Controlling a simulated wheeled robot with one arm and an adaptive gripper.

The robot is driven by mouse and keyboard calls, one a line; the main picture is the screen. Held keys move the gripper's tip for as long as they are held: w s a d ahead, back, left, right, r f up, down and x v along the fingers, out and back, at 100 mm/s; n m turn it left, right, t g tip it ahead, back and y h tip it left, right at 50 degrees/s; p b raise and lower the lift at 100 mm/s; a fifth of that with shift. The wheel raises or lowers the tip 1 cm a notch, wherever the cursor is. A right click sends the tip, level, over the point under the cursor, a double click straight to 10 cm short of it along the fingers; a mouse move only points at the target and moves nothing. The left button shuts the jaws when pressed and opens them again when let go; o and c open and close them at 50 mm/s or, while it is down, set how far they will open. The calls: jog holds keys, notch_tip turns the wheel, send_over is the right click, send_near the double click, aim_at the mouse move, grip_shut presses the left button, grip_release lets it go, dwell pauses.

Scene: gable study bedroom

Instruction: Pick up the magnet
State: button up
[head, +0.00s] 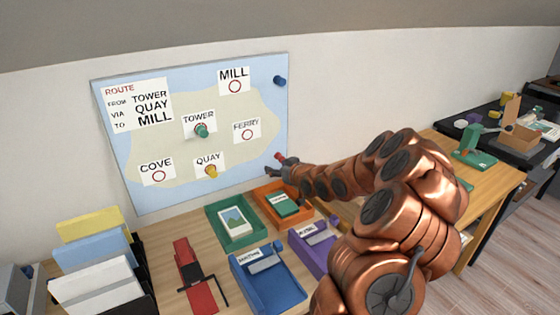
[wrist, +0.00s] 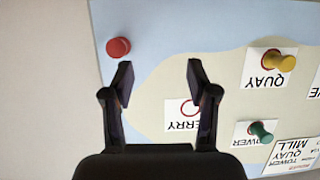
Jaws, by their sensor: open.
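A red magnet (head: 280,156) is on the map board (head: 110,190) near its lower right edge, right by my gripper (head: 271,171). In the wrist view the red magnet (wrist: 118,47) lies ahead of the left fingertip, outside the gap of my gripper (wrist: 160,75). My gripper is open and empty. A green magnet (head: 202,131) is at TOWER and a yellow magnet (head: 211,171) is at QUAY. A blue magnet (head: 280,80) is at the board's upper right. The circles at MILL, FERRY and COVE are bare.
Below the board, the desk holds a green tray (head: 240,240), an orange tray (head: 265,197), a blue tray (head: 285,293), a purple tray (head: 312,262) and a red-and-black tool (head: 195,275). Folders (head: 92,225) stand at the left. The bare wall (wrist: 50,90) borders the board.

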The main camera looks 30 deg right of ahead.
aim_at(280, 158)
jog(key=d+f+t, duration=0.2)
jog(key=d, duration=0.4)
jog(key=shift+h, duration=0.3)
jog(key=shift+w+f+p, duration=0.2)
jog(key=shift+w+p, duration=0.3)
jog(key=shift+w, duration=1.25)
jog(key=shift+w+f+p, duration=0.15)
jog(key=shift+w+p, duration=0.35)
jog(key=shift+w, duration=1.25)
jog(key=c, duration=0.9)
